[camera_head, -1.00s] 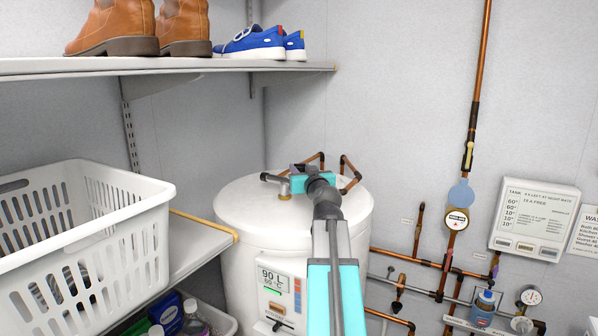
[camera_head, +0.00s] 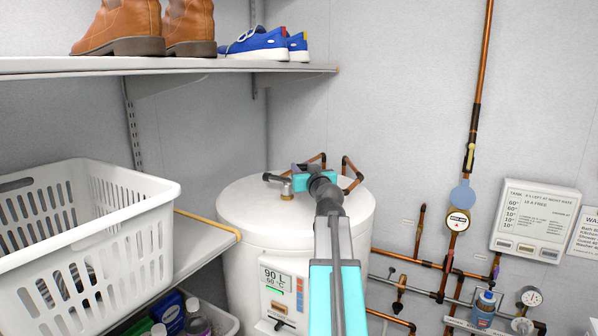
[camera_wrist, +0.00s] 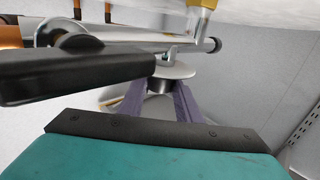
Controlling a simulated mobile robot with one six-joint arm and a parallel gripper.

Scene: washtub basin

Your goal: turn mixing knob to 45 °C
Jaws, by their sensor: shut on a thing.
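My gripper (camera_head: 297,169) is over the top of the white tank, at the pipework and a brass fitting (camera_head: 287,190). In the wrist view, its two purple fingers (camera_wrist: 160,100) are closed on a short dark round stub (camera_wrist: 159,87) below a pale metal disc (camera_wrist: 174,70). This looks like the mixing knob, mostly hidden between the fingers. No temperature scale on it can be read. The tank (camera_head: 240,215) has a front display (camera_head: 276,279) reading 90 L and 60 °C.
A black lever handle (camera_wrist: 75,70) lies close to the fingers in the wrist view. Copper pipes (camera_head: 350,172) rise behind my gripper. A shelf with shoes (camera_head: 160,66) and a white basket (camera_head: 100,215) are to the left. Pipes and gauges (camera_head: 457,220) are to the right.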

